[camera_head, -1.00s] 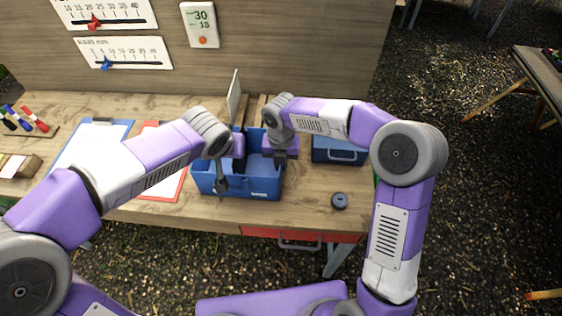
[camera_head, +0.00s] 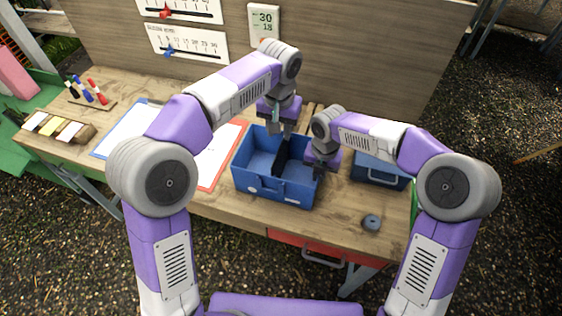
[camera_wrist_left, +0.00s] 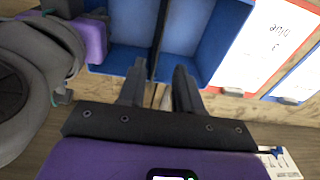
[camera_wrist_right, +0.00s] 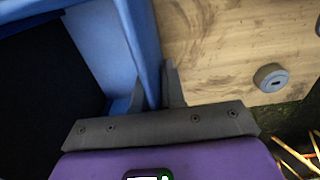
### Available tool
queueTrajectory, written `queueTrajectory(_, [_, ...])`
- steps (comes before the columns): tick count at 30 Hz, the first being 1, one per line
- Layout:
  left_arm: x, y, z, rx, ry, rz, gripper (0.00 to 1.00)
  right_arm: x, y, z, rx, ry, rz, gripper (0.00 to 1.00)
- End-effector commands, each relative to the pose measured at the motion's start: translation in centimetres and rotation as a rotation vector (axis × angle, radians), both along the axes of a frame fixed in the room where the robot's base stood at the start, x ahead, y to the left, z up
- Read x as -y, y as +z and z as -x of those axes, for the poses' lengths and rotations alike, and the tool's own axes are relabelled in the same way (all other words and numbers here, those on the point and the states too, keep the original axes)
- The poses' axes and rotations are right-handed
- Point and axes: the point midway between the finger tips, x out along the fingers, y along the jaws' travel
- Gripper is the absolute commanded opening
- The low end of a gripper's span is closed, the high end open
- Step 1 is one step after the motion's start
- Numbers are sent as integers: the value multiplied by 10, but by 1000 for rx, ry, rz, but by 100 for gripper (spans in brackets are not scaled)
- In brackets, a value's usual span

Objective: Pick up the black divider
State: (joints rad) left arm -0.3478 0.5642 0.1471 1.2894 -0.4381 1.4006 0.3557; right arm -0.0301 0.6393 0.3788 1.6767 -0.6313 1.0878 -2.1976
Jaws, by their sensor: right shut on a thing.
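The black divider (camera_head: 281,160) stands upright in the open blue bin (camera_head: 262,184), between two compartments. In the left wrist view the divider (camera_wrist_left: 158,38) shows as a thin dark edge. My left gripper (camera_head: 281,130) is over the back end of the bin. Its fingers (camera_wrist_left: 159,78) are apart, one to each side of the divider's line, with nothing seen held; whether they overlap the divider in height I cannot tell. My right gripper (camera_wrist_right: 157,88) is shut on the bin's right wall (camera_wrist_right: 148,45); in the head view it (camera_head: 317,170) is partly hidden by its own wrist.
A second blue box (camera_head: 380,171) stands right of the bin. A dark round piece (camera_head: 371,222) lies near the table's front right. A red clipboard (camera_head: 211,163) and a blue one (camera_head: 124,130) lie to the left. A panel wall rises behind the table.

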Motion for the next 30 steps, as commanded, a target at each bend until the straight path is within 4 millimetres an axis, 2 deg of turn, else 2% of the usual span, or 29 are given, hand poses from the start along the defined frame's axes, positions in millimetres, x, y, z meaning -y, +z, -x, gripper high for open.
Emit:
queueTrajectory(8, [6, 1, -1, -85, -22, 2, 34, 0, 0, 0, 0, 0, -1, 0])
queueTrajectory(18, [6, -53, -1, -89, -23, 1, 34, 0, 0, 0, 1, 0, -1, 0])
queueTrajectory(25, [5, -70, -1, -87, -22, 3, 34, 0, 0, 0, 1, 0, -1, 0])
queueTrajectory(30, [2, -96, -1, -89, -22, 2, 34, 0, 0, 0, 1, 0, -1, 0])
